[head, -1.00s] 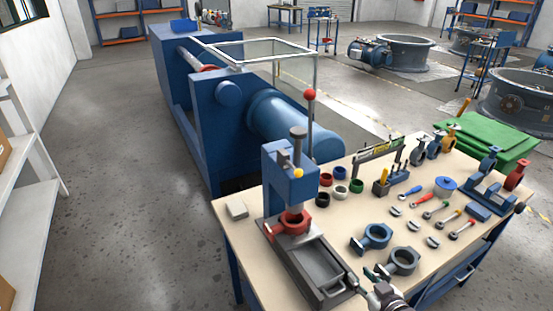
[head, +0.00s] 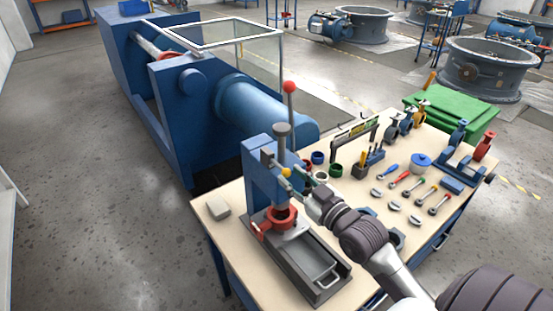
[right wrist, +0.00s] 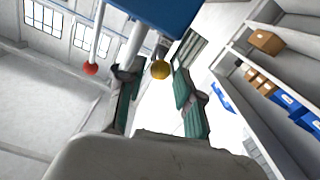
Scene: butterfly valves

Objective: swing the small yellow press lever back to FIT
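The blue press (head: 262,180) stands at the left end of the workbench, with a red valve body (head: 281,216) under its ram. Its small lever ends in a yellow knob (head: 283,171) on the press head's side; the knob also shows in the right wrist view (right wrist: 160,69). My right gripper (head: 293,178) is beside the knob. In the right wrist view its green-padded fingers (right wrist: 157,92) are apart, with the knob between or just beyond their tips; contact cannot be told. The FIT marking is not readable. My left gripper is not in view.
The press's long lever with a red ball (head: 289,87) rises close to the gripper and shows in the right wrist view (right wrist: 90,69). A grey tray (head: 312,262) lies before the press. Tools and rings cover the bench's right side. A large blue machine (head: 165,95) stands behind.

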